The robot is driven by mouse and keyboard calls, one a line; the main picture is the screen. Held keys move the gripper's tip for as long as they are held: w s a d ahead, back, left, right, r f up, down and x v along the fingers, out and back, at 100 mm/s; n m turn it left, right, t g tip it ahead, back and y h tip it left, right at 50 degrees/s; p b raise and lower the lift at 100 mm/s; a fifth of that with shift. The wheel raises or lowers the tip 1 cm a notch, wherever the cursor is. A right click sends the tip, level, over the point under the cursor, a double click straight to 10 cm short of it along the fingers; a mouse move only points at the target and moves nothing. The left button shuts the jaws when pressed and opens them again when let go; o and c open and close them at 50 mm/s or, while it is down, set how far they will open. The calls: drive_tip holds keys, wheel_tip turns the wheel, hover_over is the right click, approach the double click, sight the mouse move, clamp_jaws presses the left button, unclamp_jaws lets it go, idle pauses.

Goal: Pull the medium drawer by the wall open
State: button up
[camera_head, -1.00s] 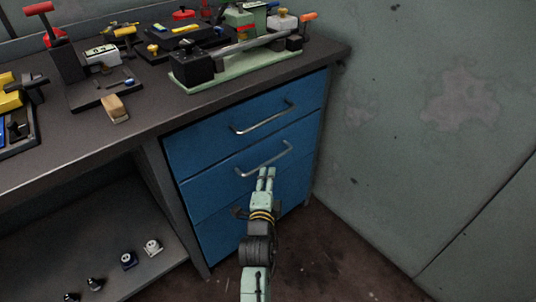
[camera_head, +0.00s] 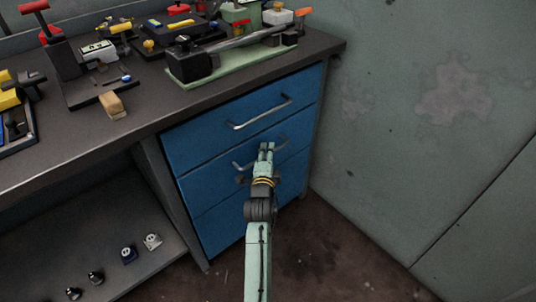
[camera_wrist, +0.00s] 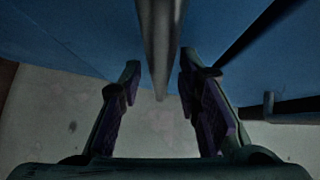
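The blue cabinet by the wall has three drawers stacked under the bench. The middle drawer (camera_head: 212,181) looks shut in the head view and has a metal bar handle (camera_head: 241,165). My gripper (camera_head: 266,147) is at that handle and hides part of its right half. In the wrist view my gripper (camera_wrist: 158,95) is open, its two dark fingers well apart. A grey bar, the handle (camera_wrist: 158,40), runs between the fingers, and neither finger appears to touch it.
The top drawer (camera_head: 190,142) is just above, with its own handle (camera_head: 262,113). The bottom drawer (camera_head: 222,220) is below. The bench (camera_head: 60,150) overhangs the cabinet. The wall (camera_head: 400,150) stands close on the right. The floor (camera_head: 330,250) in front is clear.

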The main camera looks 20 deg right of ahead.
clamp_jaws()
idle(0.7)
